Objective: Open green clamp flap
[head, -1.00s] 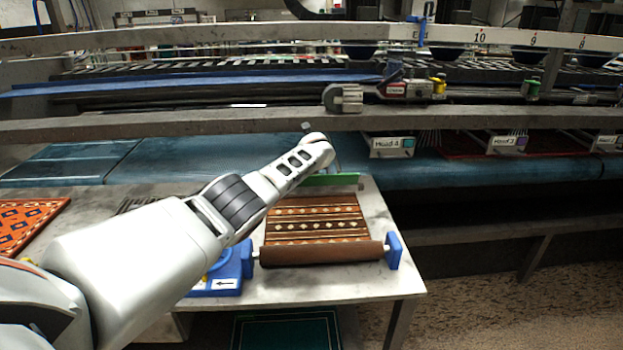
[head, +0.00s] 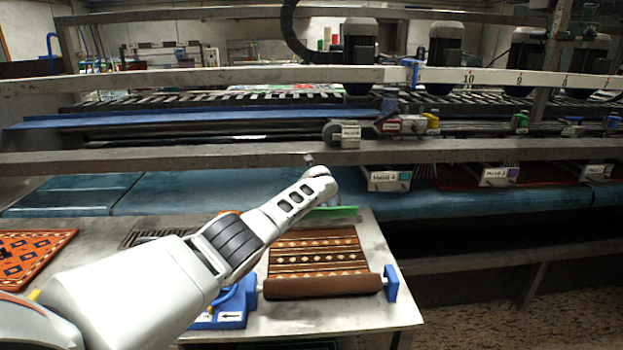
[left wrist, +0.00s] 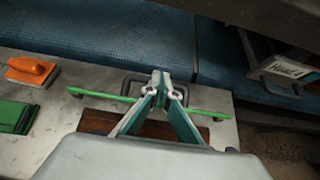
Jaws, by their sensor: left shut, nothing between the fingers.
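The green clamp flap (head: 335,211) is a thin green bar across the far edge of the striped rug (head: 318,252), partly hidden by my left arm. In the left wrist view the flap (left wrist: 207,112) runs across the picture, with a dark handle (left wrist: 131,80) beside its middle. My left gripper (left wrist: 165,76) is shut and empty. Its tips overlap the middle of the bar in that view; I cannot tell whether they touch it. In the head view the fingers are mostly hidden behind my wrist. My right gripper is not in view.
An orange brush (left wrist: 31,70) and a green object (left wrist: 16,115) lie left of the flap. The blue conveyor machine (head: 230,190) stands behind the table.

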